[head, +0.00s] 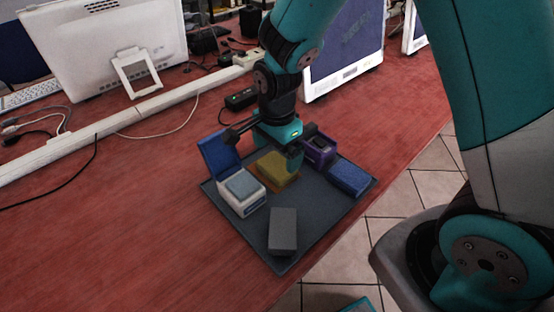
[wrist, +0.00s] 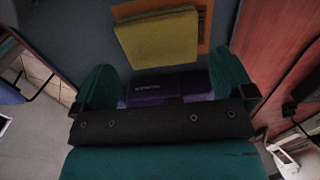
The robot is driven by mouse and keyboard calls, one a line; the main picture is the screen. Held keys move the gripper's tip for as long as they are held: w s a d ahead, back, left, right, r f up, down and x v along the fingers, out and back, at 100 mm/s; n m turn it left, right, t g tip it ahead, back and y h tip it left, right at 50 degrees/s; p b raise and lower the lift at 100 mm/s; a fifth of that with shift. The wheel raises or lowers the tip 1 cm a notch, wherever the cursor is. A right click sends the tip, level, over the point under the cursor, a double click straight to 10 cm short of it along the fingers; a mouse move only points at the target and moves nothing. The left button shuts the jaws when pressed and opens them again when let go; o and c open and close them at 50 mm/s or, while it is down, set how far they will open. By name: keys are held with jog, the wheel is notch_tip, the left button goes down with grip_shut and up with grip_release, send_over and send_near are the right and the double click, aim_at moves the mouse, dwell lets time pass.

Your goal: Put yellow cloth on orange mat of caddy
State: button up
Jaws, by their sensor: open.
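The yellow cloth (head: 275,167) lies in the middle of the dark grey caddy tray (head: 322,208). In the wrist view the yellow cloth (wrist: 158,42) rests over the orange mat (wrist: 206,22), whose edge shows along the cloth's right and top sides. The cloth sits off-centre on the mat. My gripper (wrist: 164,86) is open, with its fingers apart and no cloth between them. In the head view my gripper (head: 291,152) is above the tray, by the yellow cloth and the purple box (head: 319,151). The purple box shows beyond the finger gap in the wrist view.
A white box (head: 241,193) with a raised blue lid (head: 218,152) stands at the tray's left. A grey block (head: 283,230) is at the front and a blue block (head: 350,178) at the right. Monitors and cables lie behind. The red table (head: 120,220) is clear at left.

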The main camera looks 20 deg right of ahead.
aim_at(277, 165)
notch_tip(277, 165, up, 7)
jog(key=s+a+r+n+y, duration=0.2)
jog(key=s+r+n, duration=0.4)
jog(key=s+n, duration=0.3)
jog(key=s+a+r+n+y, duration=0.2)
jog(key=s+r+n, duration=0.4)
jog(key=s+n, duration=0.3)
jog(key=n, duration=0.3)
jog(key=shift+s+a+n+p, duration=0.3)
jog(key=shift+a, duration=0.1)
